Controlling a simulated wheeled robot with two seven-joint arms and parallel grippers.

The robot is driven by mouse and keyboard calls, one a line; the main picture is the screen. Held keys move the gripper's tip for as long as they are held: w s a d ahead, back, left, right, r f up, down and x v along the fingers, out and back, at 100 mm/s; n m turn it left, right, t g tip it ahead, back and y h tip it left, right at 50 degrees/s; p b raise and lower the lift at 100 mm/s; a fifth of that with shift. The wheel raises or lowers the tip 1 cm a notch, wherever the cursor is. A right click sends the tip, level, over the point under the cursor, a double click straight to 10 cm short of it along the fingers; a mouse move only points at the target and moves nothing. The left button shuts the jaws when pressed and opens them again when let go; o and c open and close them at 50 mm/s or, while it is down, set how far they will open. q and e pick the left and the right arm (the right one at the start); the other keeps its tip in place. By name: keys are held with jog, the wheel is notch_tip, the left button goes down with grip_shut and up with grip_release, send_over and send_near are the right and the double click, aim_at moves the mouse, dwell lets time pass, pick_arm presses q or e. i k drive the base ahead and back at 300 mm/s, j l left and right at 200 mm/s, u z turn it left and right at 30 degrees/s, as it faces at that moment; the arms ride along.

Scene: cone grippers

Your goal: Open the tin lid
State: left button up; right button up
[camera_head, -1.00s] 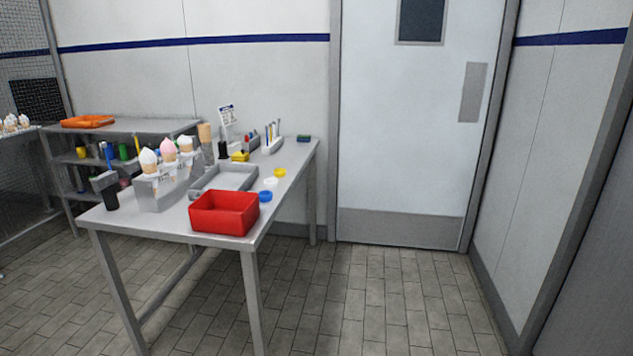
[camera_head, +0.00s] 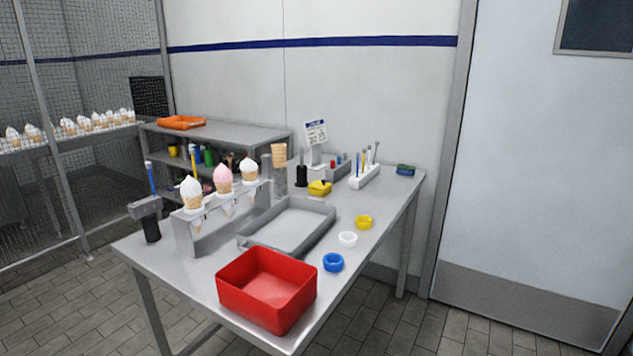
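None of my grippers or arms show in this view.
On the metal table (camera_head: 200,288) are a red bin (camera_head: 266,290), a grey tray (camera_head: 288,227), an ice cream cone rack (camera_head: 224,232), and blue (camera_head: 333,262), white (camera_head: 347,239) and yellow (camera_head: 364,222) rings. A door (camera_head: 540,150) stands right. Floor is clear between.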

aim_at(322, 185)
jog(key=i+l+u, duration=0.35)
jog(key=i+l, duration=0.2)
jog(key=i+l+u, duration=0.4)
jog(key=l, duration=0.35)
jog(key=i+l+u, duration=0.15)
jog(key=i+l, duration=0.15)
jog(key=i+l+u, duration=0.2)
jog(key=l, duration=0.35)
jog(key=i+l+u, duration=0.2)
jog(key=l, duration=0.25)
jog(key=l+u, duration=0.2)
jog(key=l, duration=0.25)
